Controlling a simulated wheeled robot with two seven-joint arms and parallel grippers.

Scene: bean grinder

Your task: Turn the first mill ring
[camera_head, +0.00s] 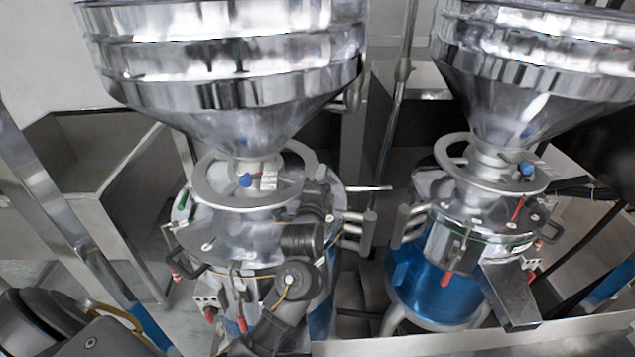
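Two mills stand side by side, each with a grey ring under a shiny steel hopper. The left mill's ring (205,192) lies flat around the hopper neck, with a blue knob (246,180) and a small white label by it. The right mill's ring (452,173) is clear of my arms. My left gripper (318,190) is at the right side of the left mill's ring, with its dark wrist below. Its fingers are small and partly lost against the ring, so I cannot tell whether they are open or touching it. My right gripper is not in view.
The left hopper (225,80) and right hopper (540,85) overhang the rings. Bar handles (368,232) stick out between the mills. A metal chute (508,295) juts from the right mill. A grey bin (90,160) and a slanted steel post stand at the left.

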